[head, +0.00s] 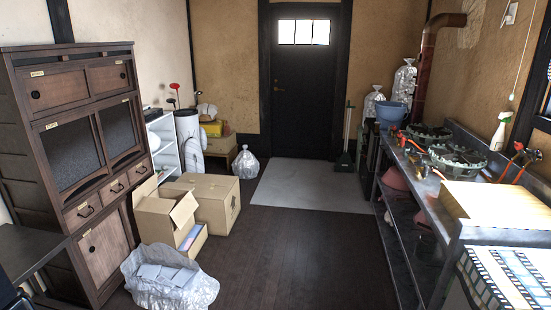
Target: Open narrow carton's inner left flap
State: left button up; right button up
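Several cardboard cartons stand on the floor beside the dark wooden cabinet. One open carton (156,218) has raised flaps, one standing up at its left and one tilted out at its right. A low, narrow open carton (199,241) sits against its right side, with pale and bluish contents showing. I cannot tell for sure which of these is the narrow carton, and its inner left flap is not clearly visible. A larger closed carton (215,199) stands behind them. Neither of my grippers is in view.
A dark cabinet (78,140) stands at the left. A clear plastic bag of white items (165,278) lies in front of the cartons. The dark floor (290,250) in the middle is free, up to a grey mat (312,184).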

aim_at(163, 205)
jog(key=i+l, duration=0.1)
jog(key=i, duration=2.1)
jog(key=i+u, duration=0.35)
jog(key=i+l+u, duration=0.55)
jog(key=i+u, duration=0.15)
jog(key=i+l+u, duration=0.6)
jog(key=l+u, duration=0.15)
jog(key=i+l+u, duration=0.15)
jog(key=l+u, duration=0.2)
jog(key=l, duration=0.2)
jog(key=i+l+u, duration=0.1)
jog(key=l+u, duration=0.25)
jog(key=l, duration=0.15)
jog(key=l+u, duration=0.35)
jog(key=l, duration=0.2)
jog(key=i+l, duration=0.05)
